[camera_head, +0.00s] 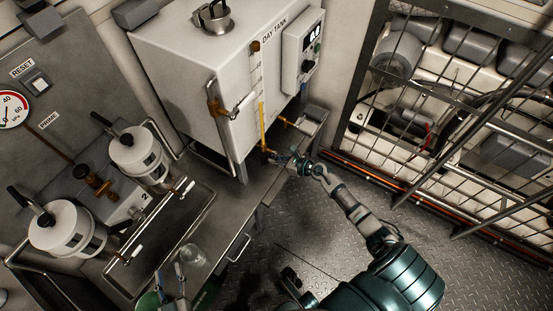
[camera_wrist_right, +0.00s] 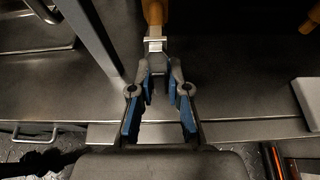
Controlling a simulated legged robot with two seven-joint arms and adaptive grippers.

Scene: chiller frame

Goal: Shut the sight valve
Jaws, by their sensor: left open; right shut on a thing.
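The white day tank (camera_head: 190,75) has an upright sight tube (camera_head: 262,110) with yellow liquid on its front. A small fitting, seemingly the sight valve (camera_head: 266,151), sits at the tube's lower end, partly hidden by my right gripper (camera_head: 282,160). In the right wrist view my right gripper (camera_wrist_right: 159,72) is shut on a small metal handle (camera_wrist_right: 155,44) below a brass-coloured part (camera_wrist_right: 154,12). The handle's exact angle is hard to tell. My left gripper (camera_head: 170,282) is open at the bottom left of the head view, near a clear jar (camera_head: 192,255).
Brass fittings with pale handles (camera_head: 240,104) stick out left of the sight tube. Two white-topped filter canisters (camera_head: 135,150) stand over a metal sink tray (camera_head: 180,225) at left. A barred cage (camera_head: 440,100) stands at right. The chequered floor (camera_head: 310,225) is open between.

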